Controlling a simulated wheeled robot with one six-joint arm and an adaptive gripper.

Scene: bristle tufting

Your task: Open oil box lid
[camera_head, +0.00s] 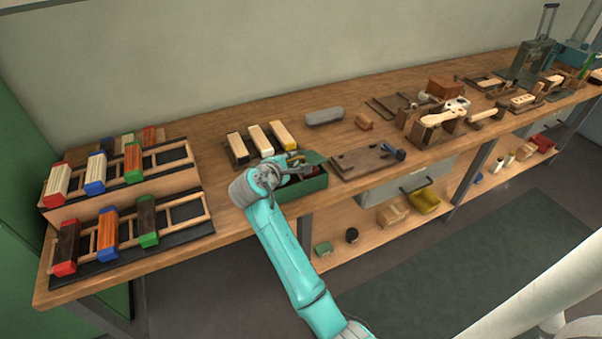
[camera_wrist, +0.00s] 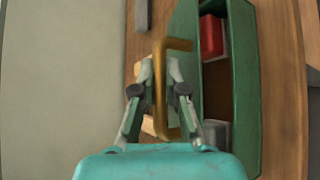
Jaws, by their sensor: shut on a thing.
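The green oil box (camera_head: 312,187) stands at the front edge of the workbench, and its right wall shows in the wrist view (camera_wrist: 246,90). Its green lid (camera_head: 316,159) is raised and tilted, and shows at the left of the opening in the wrist view (camera_wrist: 184,35). A brass handle (camera_wrist: 161,100) is between my fingertips. My gripper (camera_wrist: 160,70) is shut on this handle; in the head view my gripper (camera_head: 288,164) is over the box. The dark inside of the box is partly visible, with a red block (camera_wrist: 211,36) and a grey piece (camera_wrist: 216,134). My fingers hide part of the lid.
Several brush blocks (camera_head: 262,141) stand just behind the box. A dark board (camera_head: 365,162) lies to its right. Racks of coloured brushes (camera_head: 150,220) are at the left. A lower shelf (camera_head: 350,262) runs beneath. The bench behind the board has some free room.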

